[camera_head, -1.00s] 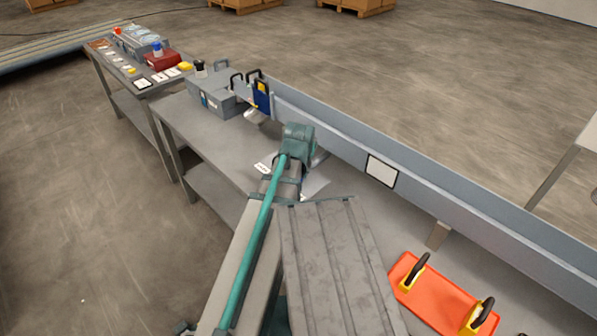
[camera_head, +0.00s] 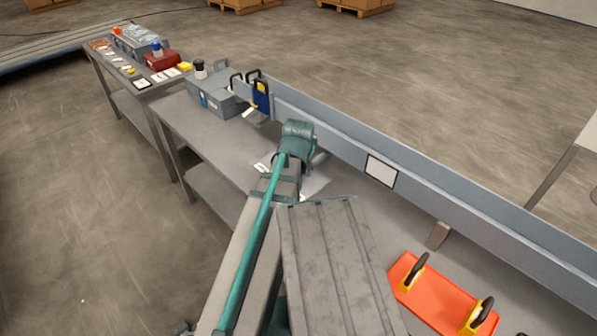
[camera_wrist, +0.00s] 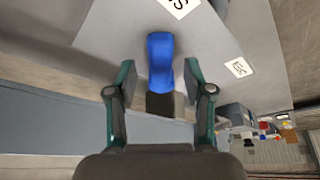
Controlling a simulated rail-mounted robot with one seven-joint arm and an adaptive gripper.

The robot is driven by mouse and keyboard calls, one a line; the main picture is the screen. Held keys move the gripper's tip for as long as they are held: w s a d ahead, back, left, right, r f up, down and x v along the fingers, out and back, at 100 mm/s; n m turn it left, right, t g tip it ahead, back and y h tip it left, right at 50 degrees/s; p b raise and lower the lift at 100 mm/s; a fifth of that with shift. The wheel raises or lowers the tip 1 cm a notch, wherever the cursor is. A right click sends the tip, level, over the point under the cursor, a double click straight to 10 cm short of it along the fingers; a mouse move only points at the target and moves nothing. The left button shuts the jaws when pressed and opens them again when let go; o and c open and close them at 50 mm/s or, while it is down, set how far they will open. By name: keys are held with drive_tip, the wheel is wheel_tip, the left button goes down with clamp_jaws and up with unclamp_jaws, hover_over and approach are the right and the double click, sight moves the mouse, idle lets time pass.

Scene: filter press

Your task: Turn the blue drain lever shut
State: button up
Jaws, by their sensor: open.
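The blue drain lever (camera_wrist: 160,62) shows in the wrist view, upright in the picture, with a dark block (camera_wrist: 160,104) at its lower end. My gripper (camera_wrist: 159,72) is open, with one finger on each side of the lever. Gaps show between the lever and both fingers, and I see no contact. In the head view, my own arm covers the place where the gripper works, so the lever is hidden there.
A long grey rail (camera_head: 430,185) runs beside the bench, with a blue plate (camera_head: 261,96) at its far end. An orange plate with black handles (camera_head: 440,295) lies at the lower right. A grey box (camera_head: 215,95) stands on the bench (camera_head: 205,132). White labels (camera_wrist: 239,67) lie near the lever.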

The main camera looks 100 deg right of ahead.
drive_tip(key=v, duration=1)
drive_tip(key=shift+a+r, duration=0.2)
drive_tip(key=shift+r, duration=0.05)
